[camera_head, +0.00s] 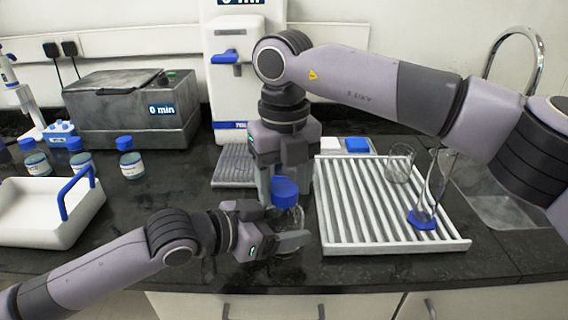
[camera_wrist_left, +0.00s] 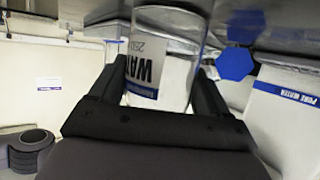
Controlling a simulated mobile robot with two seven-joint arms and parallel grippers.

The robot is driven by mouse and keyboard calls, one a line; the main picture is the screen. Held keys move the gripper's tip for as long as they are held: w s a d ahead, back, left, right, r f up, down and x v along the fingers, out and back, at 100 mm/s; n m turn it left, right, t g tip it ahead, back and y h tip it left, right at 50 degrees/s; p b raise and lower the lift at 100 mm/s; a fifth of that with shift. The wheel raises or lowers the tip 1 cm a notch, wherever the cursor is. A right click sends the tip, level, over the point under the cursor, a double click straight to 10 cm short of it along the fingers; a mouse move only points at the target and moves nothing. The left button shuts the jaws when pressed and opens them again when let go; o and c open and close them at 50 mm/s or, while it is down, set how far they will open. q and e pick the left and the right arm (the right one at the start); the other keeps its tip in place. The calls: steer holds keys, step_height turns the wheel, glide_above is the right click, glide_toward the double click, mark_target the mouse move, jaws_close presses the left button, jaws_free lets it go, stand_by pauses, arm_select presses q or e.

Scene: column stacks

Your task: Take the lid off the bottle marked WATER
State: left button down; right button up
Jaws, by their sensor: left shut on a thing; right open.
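The bottle (camera_head: 290,217) is clear with a blue lid (camera_head: 285,190) on its top, and stands upright at the front middle of the bench. My left gripper (camera_head: 283,236) is shut on the bottle's body from the left. My right gripper (camera_head: 285,188) points down from above, open, with its fingers on either side of the lid. I cannot tell whether they touch it. The lid is out of sight in the left wrist view.
A white drying rack (camera_head: 340,247) stands close on the right, holding a beaker (camera_head: 399,164) and a cylinder with a blue base (camera_head: 422,220). A white tray (camera_head: 40,235) and several blue-lidded bottles (camera_head: 131,163) are at the left. A water dispenser (camera_head: 232,100) stands behind.

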steer(key=shift+f, duration=0.25)
steer(key=c, duration=0.9)
steer(key=n, duration=0.4)
steer(key=shift+n, duration=0.3)
steer(key=shift+c, duration=0.2)
steer(key=n, duration=0.5)
steer(key=shift+r, duration=0.1)
steer(key=shift+r, duration=0.2)
steer(key=shift+r, duration=0.9)
